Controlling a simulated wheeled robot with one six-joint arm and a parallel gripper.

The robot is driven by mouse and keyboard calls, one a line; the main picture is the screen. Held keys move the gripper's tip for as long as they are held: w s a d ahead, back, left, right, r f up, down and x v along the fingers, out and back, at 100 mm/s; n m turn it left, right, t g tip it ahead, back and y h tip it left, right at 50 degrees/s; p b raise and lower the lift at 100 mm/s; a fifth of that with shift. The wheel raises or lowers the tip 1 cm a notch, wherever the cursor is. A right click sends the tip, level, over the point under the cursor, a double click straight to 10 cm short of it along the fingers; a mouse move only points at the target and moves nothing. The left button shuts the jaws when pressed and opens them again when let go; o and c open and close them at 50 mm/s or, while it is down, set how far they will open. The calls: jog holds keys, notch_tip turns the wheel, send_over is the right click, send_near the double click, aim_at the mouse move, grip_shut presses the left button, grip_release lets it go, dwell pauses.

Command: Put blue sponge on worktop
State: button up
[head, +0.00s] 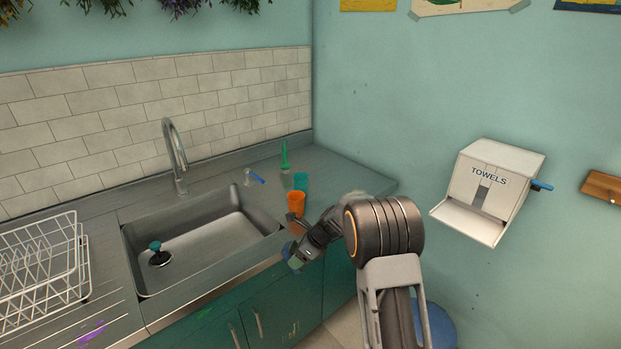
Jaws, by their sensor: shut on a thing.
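My gripper (297,256) is at the front edge of the worktop (352,179), to the right of the sink and below the orange cup. It is shut on a small bluish thing, which looks like the blue sponge (287,250). Only a little of the sponge shows; the jaws hide the rest. The gripper points down and to the left, with the green cabinet fronts behind and below it. I cannot tell whether the sponge touches the worktop edge.
An orange cup (296,203) and a teal cup (300,181) stand near my gripper. The sink (215,243) holds a dark plunger-like thing (158,256). A white rack (40,268) stands left. The worktop's right corner is clear.

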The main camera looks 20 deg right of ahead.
aim_at(294, 241)
jog(key=w+r+n+g, duration=0.1)
jog(key=n, duration=0.1)
jog(key=w+r+n+g+h, duration=0.1)
jog(key=r+n, duration=0.1)
jog(key=w+r+n+g+h+p, duration=0.1)
jog(key=r+n+g, duration=0.1)
jog(key=n, duration=0.1)
jog(key=shift+w+r, duration=0.15)
jog(key=shift+r, duration=0.05)
jog(key=w+d+r+n+t+h, duration=0.2)
jog(key=w+d+r+n+h, duration=0.1)
jog(key=d+r+n, duration=0.4)
jog(key=w+d+r+n+t+h+p, duration=0.1)
jog(key=w+d+r+n+t+h, duration=0.1)
jog(key=d+r+n, duration=0.4)
jog(key=w+d+r+h, duration=0.1)
jog(key=w+d+r, duration=0.1)
jog(key=d, duration=0.3)
jog(key=shift+d+r+n+t, duration=0.35)
jog(key=shift+r+n+t, duration=0.05)
jog(key=shift+r, duration=0.4)
jog(key=shift+t, duration=0.4)
